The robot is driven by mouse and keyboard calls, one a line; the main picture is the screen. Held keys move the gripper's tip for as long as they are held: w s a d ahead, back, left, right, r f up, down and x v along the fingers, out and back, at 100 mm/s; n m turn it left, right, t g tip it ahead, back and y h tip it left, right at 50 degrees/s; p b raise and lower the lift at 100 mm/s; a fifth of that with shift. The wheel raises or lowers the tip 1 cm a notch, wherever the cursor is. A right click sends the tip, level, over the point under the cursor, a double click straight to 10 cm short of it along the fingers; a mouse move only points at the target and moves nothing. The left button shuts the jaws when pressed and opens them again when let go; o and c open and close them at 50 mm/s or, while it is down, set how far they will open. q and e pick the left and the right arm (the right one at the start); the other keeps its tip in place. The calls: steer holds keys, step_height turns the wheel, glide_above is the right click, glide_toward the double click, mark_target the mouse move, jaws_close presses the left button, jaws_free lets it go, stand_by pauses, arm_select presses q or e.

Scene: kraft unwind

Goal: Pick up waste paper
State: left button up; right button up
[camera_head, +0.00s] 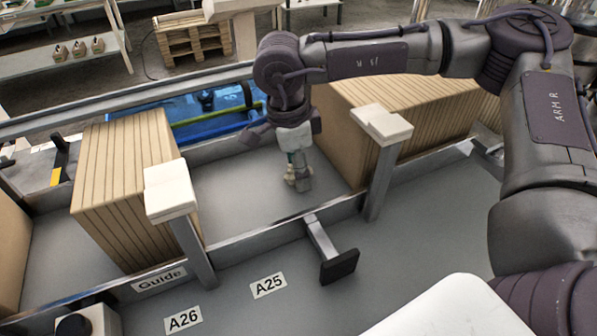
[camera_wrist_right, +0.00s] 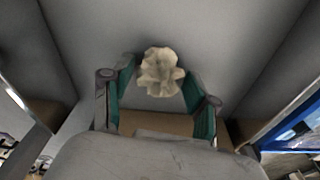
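A crumpled cream waste paper ball (camera_wrist_right: 162,72) shows in the right wrist view, at the fingertips of my right gripper (camera_wrist_right: 168,84). The two fingers, with teal inner pads, are spread to either side of the paper, with small gaps visible. In the head view my right gripper (camera_head: 299,170) points down into the grey channel between two kraft stacks. The paper (camera_head: 290,179) shows small there, partly hidden by the fingers. Whether it touches the channel floor is hard to tell. My left gripper is not in view.
Folded kraft stacks stand on the left (camera_head: 120,190) and right (camera_head: 410,115) of the channel. Cream-topped posts (camera_head: 170,190) and a metal rail (camera_head: 250,237) border its near side. The grey channel floor (camera_head: 235,195) is otherwise clear. A blue machine part (camera_head: 205,115) lies behind.

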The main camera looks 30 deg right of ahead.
steer(key=c, duration=0.3)
